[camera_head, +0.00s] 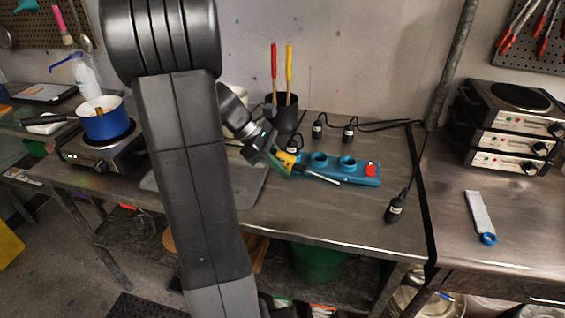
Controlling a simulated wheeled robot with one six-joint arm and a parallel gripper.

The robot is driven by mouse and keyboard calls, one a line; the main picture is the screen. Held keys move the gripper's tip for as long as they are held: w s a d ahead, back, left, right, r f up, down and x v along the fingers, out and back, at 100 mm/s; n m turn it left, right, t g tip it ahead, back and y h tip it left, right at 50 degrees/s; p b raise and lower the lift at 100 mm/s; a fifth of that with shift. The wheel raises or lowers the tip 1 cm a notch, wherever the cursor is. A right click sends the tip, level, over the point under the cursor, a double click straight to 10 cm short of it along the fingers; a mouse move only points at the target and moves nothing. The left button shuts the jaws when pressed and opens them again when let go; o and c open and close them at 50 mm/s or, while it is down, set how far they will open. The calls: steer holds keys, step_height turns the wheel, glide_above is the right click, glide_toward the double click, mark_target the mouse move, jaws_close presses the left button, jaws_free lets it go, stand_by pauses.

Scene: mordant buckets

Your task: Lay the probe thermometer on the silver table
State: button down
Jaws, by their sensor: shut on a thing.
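My gripper (281,161) is shut on the yellow probe thermometer (287,158) above the middle steel table. Its thin metal probe (322,177) points right and slightly down, passing in front of the blue socket strip. I cannot tell whether the probe touches the strip or the table. My fingers partly hide the thermometer's body. The middle silver table (320,215) has a bare stretch in front of the strip. A second silver table (455,240) adjoins it on the right.
The blue socket strip (370,181) with a red switch lies beside the probe. Black plugs with cords (395,208) lie around it. A dark pot (285,112) holds red and yellow handles. Stacked hotplates (508,128) and a white strip with a blue end (480,213) are on the right table.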

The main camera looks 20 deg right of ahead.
step_height(320, 180, down, 6)
steer(key=b, duration=0.4)
steer(key=shift+r+b, duration=0.25)
steer(key=shift+b, duration=0.1)
steer(key=shift+f+b, duration=0.3)
steer(key=shift+f, duration=1)
steer(key=c, duration=1.2)
jaws_free()
steer(key=shift+o, duration=0.2)
steer(key=p+v, duration=0.1)
steer(key=v, duration=1.3)
steer(key=shift+d+f, duration=0.1)
steer(key=shift+d, duration=0.05)
